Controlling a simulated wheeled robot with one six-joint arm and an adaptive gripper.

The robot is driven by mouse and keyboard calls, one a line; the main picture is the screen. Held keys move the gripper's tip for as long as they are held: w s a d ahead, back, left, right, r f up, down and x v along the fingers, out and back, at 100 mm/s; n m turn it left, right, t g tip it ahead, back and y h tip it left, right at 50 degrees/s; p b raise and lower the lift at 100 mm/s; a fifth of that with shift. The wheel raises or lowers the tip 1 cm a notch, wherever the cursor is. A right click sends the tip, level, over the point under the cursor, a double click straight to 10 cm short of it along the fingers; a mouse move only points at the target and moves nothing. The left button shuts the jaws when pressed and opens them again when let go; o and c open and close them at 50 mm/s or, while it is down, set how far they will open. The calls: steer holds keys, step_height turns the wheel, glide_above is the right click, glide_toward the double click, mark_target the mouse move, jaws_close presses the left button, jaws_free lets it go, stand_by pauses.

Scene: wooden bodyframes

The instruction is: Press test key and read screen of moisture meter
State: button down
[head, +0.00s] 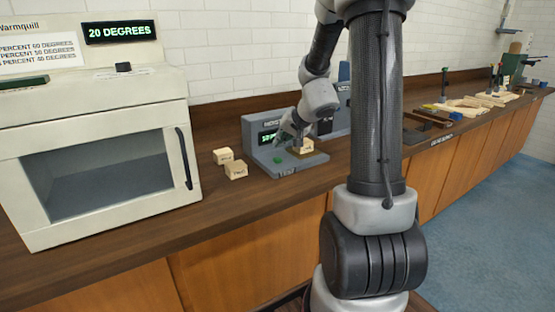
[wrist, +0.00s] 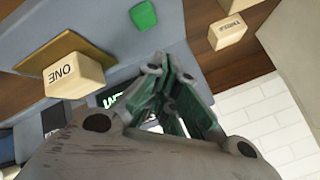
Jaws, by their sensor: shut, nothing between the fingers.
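The grey moisture meter (head: 312,161) stands on the bench. Its green test key (head: 278,160) is on the base and also shows in the wrist view (wrist: 144,15). Its dark screen (head: 266,137) has green lettering, too small to read in the head view; in the wrist view my fingers partly cover the screen (wrist: 106,99). A wooden block marked ONE (wrist: 75,75) sits on the meter's brownish plate (wrist: 52,44). My gripper (wrist: 160,62) is shut and empty. It is over the meter, in front of the screen (head: 290,130), apart from the key.
Two loose wooden blocks (head: 236,170) (head: 223,155) lie left of the meter; one in the wrist view (wrist: 228,32) reads THREE. A cream oven (head: 100,110) reading 20 DEGREES stands further left. A second grey-blue device (head: 340,118) is close behind my arm.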

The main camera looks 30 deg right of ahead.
steer(key=shift+r, duration=1.25)
steer(key=shift+a+m, duration=0.2)
steer(key=shift+m, duration=0.1)
steer(key=s, duration=0.1)
steer(key=s+a+f+g+y, duration=0.1)
steer(key=s, duration=0.1)
steer(key=s+a+f+g, duration=0.1)
steer(key=shift+s+f+y, duration=0.2)
steer(key=shift+s+y, duration=0.1)
steer(key=shift+y, duration=0.1)
steer(key=s+a+r+n+g+h, duration=0.1)
steer(key=s+a+r+n, duration=0.1)
steer(key=s, duration=0.6)
steer(key=s+a+r+n+g+h, duration=0.1)
steer(key=s+a+r+n, duration=0.1)
steer(key=s+r, duration=0.3)
steer(key=s+a+r+n+g+h, duration=0.1)
steer(key=s+r+n, duration=0.3)
steer(key=s, duration=0.9)
steer(key=shift+s+a, duration=0.2)
steer(key=shift+a, duration=0.2)
